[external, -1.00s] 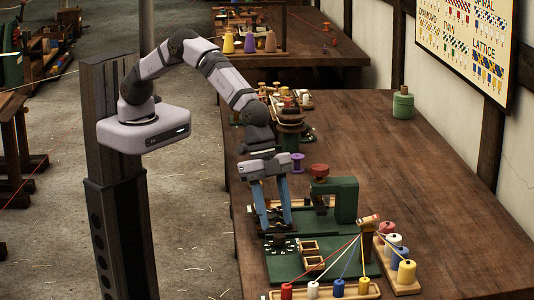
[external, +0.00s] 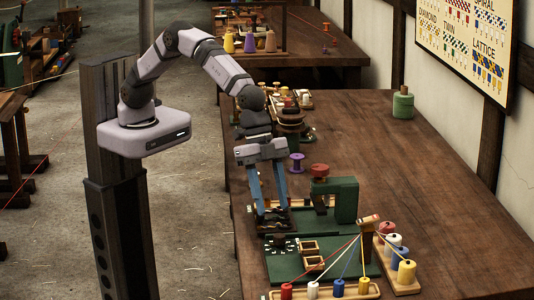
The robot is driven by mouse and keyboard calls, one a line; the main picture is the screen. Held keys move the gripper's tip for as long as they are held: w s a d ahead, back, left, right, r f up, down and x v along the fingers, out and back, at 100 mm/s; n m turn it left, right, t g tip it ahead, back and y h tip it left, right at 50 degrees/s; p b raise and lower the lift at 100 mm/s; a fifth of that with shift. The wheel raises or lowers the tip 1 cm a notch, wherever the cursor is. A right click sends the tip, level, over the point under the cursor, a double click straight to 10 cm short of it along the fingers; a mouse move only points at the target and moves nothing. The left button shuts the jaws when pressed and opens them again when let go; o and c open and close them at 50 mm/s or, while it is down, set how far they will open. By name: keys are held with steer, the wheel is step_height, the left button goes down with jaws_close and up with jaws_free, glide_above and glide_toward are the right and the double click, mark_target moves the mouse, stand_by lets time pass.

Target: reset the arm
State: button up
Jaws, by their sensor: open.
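My gripper (external: 273,212) hangs from the arm with its two blue fingers pointing down and spread apart. It is open, and I see nothing held between the fingers. The fingertips are just over or at the left end of the green machine base (external: 299,264), near a small dark part there; I cannot tell whether they touch it. The green machine body (external: 346,199) with a red knob stands to the right of the fingers.
A wooden rack with several coloured spools (external: 338,287) stands in front, its threads running up to a wooden post (external: 369,229). More spools (external: 404,270) stand to the right. A purple spool (external: 297,162) is behind the machine.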

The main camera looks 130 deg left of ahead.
steer(key=s+a+n+g, duration=0.2)
steer(key=s+a, duration=0.1)
steer(key=s, duration=1.5)
steer(key=s+a+n+g+y, duration=0.1)
steer(key=s+a, duration=0.3)
steer(key=s, duration=1.5)
steer(key=shift+r+n+g+y, duration=0.2)
steer(key=shift+n+g+y, duration=0.1)
steer(key=shift+n+g, duration=0.25)
steer(key=shift+w, duration=0.1)
